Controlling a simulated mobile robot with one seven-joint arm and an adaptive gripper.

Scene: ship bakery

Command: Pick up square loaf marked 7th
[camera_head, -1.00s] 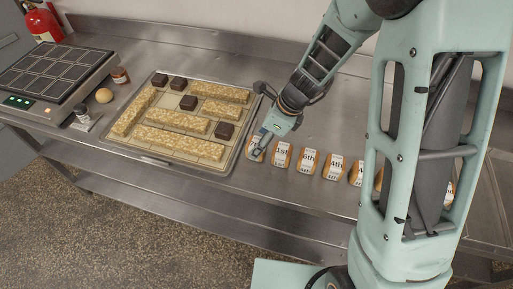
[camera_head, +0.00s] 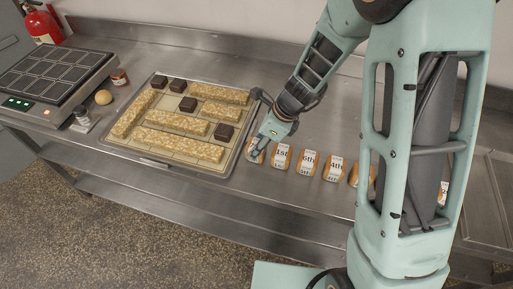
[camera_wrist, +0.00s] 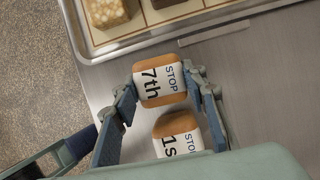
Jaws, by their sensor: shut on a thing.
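The square loaf marked 7th (camera_wrist: 159,83) is a small brown loaf with a white label reading "STOP 7th". In the wrist view it sits between the two fingers of my gripper (camera_wrist: 164,92), which is shut on its two sides. In the head view my gripper (camera_head: 259,146) is at the left end of a row of loaves, and the 7th loaf (camera_head: 255,152) is partly hidden by it. I cannot tell whether the loaf is clear of the counter.
The loaf marked 1st (camera_wrist: 178,134) lies close beside, followed by the 6th (camera_head: 306,163), 4th (camera_head: 333,168) and others partly behind my arm. A tray (camera_head: 228,170) with long bars and dark blocks is just left. A hotplate (camera_head: 45,75) stands far left.

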